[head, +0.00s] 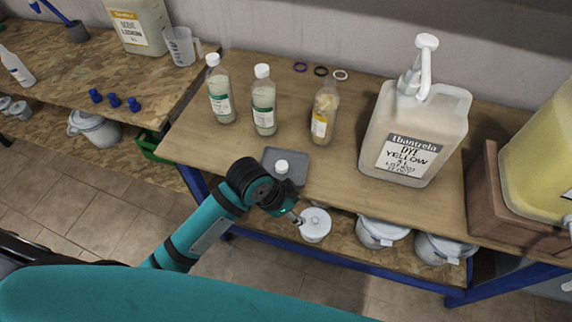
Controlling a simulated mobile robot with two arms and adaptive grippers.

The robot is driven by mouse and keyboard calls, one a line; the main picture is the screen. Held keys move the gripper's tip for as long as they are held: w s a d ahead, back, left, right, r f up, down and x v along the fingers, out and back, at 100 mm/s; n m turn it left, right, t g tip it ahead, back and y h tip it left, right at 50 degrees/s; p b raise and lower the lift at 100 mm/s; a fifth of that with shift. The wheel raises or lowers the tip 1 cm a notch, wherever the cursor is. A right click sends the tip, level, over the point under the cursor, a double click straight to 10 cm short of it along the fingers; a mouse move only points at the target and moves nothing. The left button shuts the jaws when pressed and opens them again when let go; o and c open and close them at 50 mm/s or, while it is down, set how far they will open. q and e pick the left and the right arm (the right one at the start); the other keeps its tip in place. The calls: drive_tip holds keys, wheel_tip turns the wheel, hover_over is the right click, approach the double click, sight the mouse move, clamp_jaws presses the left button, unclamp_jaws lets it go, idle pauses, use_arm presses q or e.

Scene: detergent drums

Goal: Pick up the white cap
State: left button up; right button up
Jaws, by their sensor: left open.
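A small white cap (281,167) sits on a grey tray (298,157) near the front edge of the wooden bench. My left arm comes in from the lower left. Its gripper (297,215) is open and lies just in front of and to the right of the cap in the picture, apart from it. The gripper's dark wrist hides the tray's front left part. My right gripper is not in view.
Two white-capped bottles (220,95) (263,105) and a yellowish bottle (323,110) stand behind the tray. A big pump jug (412,125) stands right. Lidded drums (382,232) are on the lower shelf. Three small rings (321,71) lie at the back.

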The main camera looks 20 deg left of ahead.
use_arm(q)
drive_tip(key=w+r+m, duration=0.2)
drive_tip(key=w+d+r+m+g, duration=0.1)
drive_tip(key=w+r+m, duration=0.1)
drive_tip(key=r, duration=0.1)
drive_tip(key=w+r+m+y, duration=0.1)
drive_tip(key=w+r+m, duration=0.1)
drive_tip(key=m, duration=0.1)
drive_tip(key=shift+w+d+r+g, duration=0.15)
drive_tip(key=shift+w+g, duration=0.1)
drive_tip(key=shift+g, duration=0.05)
drive_tip(key=w+a+r+m+g+y, duration=0.1)
drive_tip(key=w+a+r+m+y, duration=0.3)
drive_tip(key=a+r, duration=0.55)
drive_tip(key=h+p, duration=0.1)
drive_tip(key=p, duration=0.1)
hover_over(282, 165)
drive_tip(key=shift+m, duration=0.4)
wheel_tip(282, 165, down, 11)
drive_tip(key=shift+s+r, duration=0.1)
drive_tip(key=shift+r, duration=0.1)
drive_tip(key=shift+f+p, duration=0.8)
drive_tip(key=shift+f, duration=1.9)
drive_tip(key=c, duration=0.5)
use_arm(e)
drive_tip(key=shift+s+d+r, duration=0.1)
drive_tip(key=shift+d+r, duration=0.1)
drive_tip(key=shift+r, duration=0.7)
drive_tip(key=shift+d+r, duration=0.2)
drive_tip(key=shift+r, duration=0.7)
